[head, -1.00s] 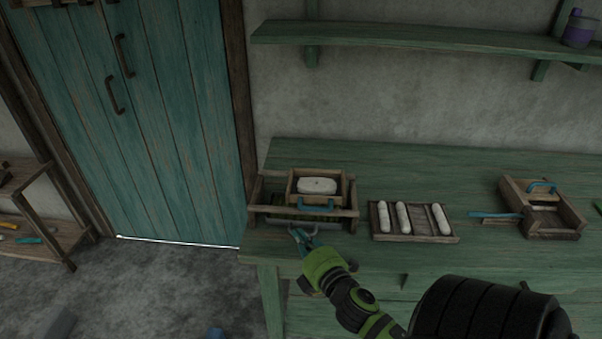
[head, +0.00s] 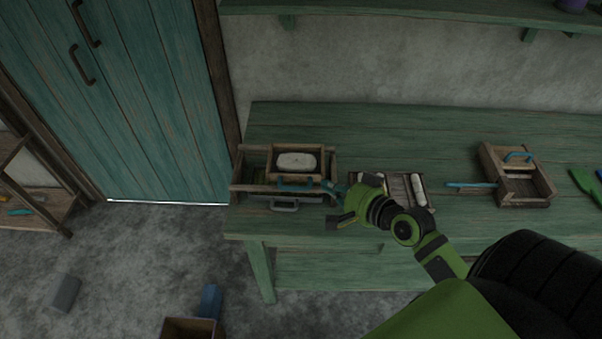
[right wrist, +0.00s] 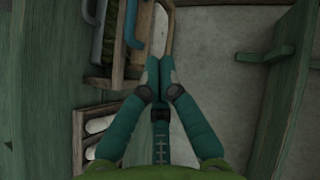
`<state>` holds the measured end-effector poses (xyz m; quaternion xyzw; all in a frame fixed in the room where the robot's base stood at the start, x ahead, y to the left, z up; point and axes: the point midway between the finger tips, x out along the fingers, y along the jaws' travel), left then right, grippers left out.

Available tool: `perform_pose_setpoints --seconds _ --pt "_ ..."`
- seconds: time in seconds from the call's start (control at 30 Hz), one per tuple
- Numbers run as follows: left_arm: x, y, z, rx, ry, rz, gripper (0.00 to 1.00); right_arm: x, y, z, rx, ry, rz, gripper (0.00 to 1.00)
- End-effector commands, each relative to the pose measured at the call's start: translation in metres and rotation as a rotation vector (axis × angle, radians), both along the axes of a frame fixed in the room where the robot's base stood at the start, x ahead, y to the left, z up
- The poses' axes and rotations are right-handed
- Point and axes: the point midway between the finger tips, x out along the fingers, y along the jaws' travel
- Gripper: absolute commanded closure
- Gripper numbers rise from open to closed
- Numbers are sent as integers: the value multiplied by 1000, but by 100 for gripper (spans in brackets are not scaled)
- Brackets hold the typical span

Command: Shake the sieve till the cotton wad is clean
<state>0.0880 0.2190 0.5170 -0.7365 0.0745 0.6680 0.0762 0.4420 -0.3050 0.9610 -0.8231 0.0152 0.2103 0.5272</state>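The sieve (head: 313,176) is a small wooden box with a blue front handle (head: 297,186). It sits on a larger wooden frame (head: 240,188) on the green table. The white cotton wad (head: 296,161) lies in the sieve; I cannot tell how clean it is. My right gripper (head: 336,190) is at the frame's right front corner. In the right wrist view, its blue fingertips (right wrist: 160,68) are together with nothing seen between them. The blue handle (right wrist: 133,24) shows there too, apart from the fingers. My left gripper is out of view.
A tray of white rolls (head: 419,190) is right of the frame, partly behind my right arm. Farther right stands a wooden box with a blue handle (head: 518,156). A grey loop handle (head: 285,206) sticks out at the frame's front. The table's back is clear.

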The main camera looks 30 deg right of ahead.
Motion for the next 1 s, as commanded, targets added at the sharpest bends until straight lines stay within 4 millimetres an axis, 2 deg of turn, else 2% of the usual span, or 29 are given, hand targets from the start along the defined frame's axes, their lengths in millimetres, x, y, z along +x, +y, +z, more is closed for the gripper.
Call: perform_pose_setpoints --seconds 0.2,0.47,0.7,1.0 --pt "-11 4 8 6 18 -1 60 38 8 -11 0 -4 0 100" --pt "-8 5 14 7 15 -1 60 87 19 -32 -4 -3 0 100" --pt "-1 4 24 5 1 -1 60 97 43 -49 -4 -1 -1 100" --pt "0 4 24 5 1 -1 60 99 48 -54 -7 -1 0 100"
